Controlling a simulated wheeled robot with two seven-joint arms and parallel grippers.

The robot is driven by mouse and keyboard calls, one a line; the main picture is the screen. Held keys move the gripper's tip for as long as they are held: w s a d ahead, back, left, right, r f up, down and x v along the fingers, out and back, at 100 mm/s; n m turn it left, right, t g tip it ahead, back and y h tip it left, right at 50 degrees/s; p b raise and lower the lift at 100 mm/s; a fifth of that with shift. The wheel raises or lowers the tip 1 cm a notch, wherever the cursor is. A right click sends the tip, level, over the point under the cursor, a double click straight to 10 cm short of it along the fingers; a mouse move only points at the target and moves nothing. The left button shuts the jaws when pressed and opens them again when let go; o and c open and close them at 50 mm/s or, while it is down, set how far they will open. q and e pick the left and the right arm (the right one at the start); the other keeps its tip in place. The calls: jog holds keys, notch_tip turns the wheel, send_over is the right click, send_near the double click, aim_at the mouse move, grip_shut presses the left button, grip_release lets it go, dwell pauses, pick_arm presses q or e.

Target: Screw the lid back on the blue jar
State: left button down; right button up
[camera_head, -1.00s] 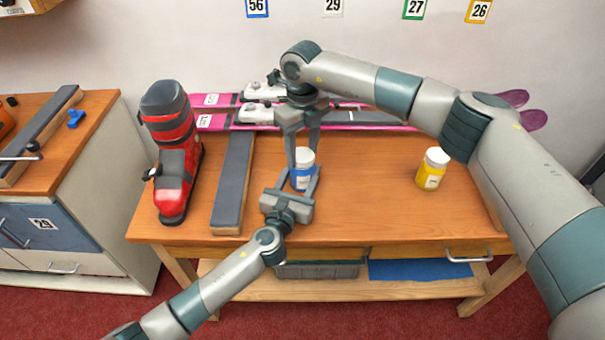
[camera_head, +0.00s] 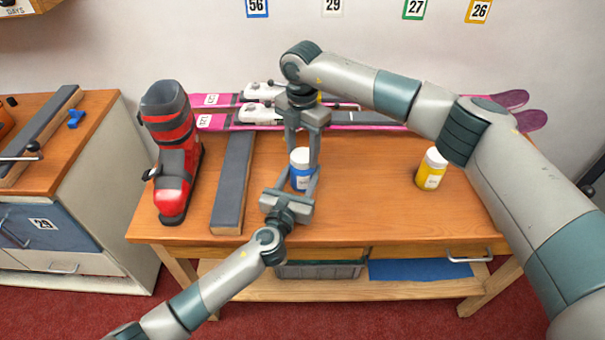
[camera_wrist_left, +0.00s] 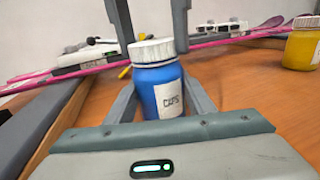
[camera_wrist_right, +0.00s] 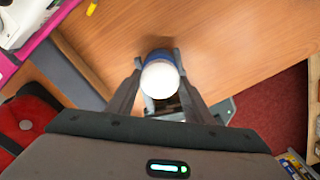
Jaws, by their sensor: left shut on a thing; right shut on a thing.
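The blue jar (camera_head: 299,181) stands upright near the middle of the bench. It shows a paper label in the left wrist view (camera_wrist_left: 168,97). My left gripper (camera_head: 304,183) is low at the front, shut on the jar's body with a finger on each side. The white lid (camera_head: 301,154) sits on top of the jar. It also shows from the side in the left wrist view (camera_wrist_left: 152,50) and from above in the right wrist view (camera_wrist_right: 160,79). My right gripper (camera_head: 303,151) points down from above, shut on the lid. How tightly the lid is threaded cannot be told.
A yellow jar with a white lid (camera_head: 431,170) stands to the right. A red ski boot (camera_head: 172,150) and a dark long block (camera_head: 234,180) are on the left. Pink skis (camera_head: 215,121) lie along the back. The bench between the two jars is clear.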

jog(key=o, duration=1.2)
jog(key=shift+o, duration=0.2)
jog(key=shift+r, duration=0.15)
notch_tip(320, 180, up, 12)
pick_arm(q)
jog(key=c, duration=0.7)
grip_release()
jog(key=shift+c, duration=0.2)
jog(key=shift+s, duration=0.1)
jog(key=b+v, duration=0.1)
jog(key=v, duration=1.6)
jog(key=shift+a+b, duration=0.1)
jog(key=shift+b, duration=0.25)
pick_arm(e)
notch_tip(320, 180, down, 2)
